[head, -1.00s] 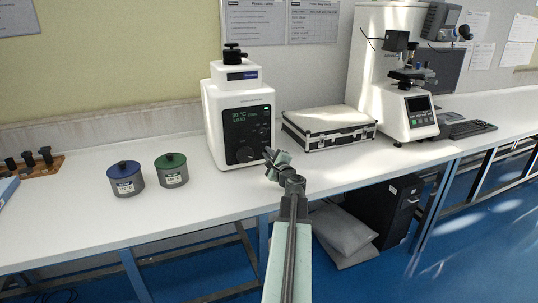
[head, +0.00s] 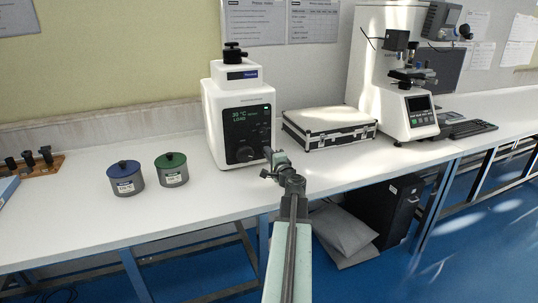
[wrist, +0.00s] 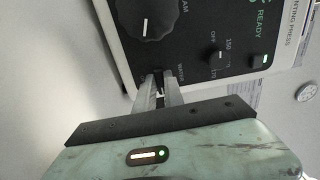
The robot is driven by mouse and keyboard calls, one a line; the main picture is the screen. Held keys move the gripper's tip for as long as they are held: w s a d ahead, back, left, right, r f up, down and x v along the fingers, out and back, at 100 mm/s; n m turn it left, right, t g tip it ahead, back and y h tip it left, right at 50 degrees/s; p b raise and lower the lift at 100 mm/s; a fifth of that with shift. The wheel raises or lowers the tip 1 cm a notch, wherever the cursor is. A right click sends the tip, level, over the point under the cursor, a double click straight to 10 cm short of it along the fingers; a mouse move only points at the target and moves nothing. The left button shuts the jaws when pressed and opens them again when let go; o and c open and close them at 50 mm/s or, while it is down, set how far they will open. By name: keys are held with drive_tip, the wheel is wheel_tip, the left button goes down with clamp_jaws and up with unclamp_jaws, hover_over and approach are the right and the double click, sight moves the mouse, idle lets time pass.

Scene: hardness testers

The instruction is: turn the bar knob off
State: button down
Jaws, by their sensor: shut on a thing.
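The white mounting press (head: 212,115) stands on the bench with a black control panel facing me. My gripper (head: 267,160) is at the lower right of that panel. In the wrist view my gripper (wrist: 159,86) is shut on the bar knob (wrist: 159,93), a small dark knob beside the label WATER. The jaws hide most of it, so its setting is hard to read. A small knob (wrist: 217,55) with OFF, 150 and 170 marks sits to its upper right. A large round knob (wrist: 145,15) with a white pointer is above.
On the bench, a blue-lidded pot (head: 126,182) and a green-lidded pot (head: 172,171) stand left of the press. A silver-edged case (head: 330,127) and a white tester (head: 385,80) stand to the right.

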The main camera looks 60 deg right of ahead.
drive_tip(key=c, duration=1.4)
unclamp_jaws()
drive_tip(key=shift+c, duration=0.2)
drive_tip(key=shift+s+a, duration=0.1)
drive_tip(key=v, duration=0.7)
drive_tip(key=shift+s+a, duration=0.25)
drive_tip(key=shift+s, duration=0.05)
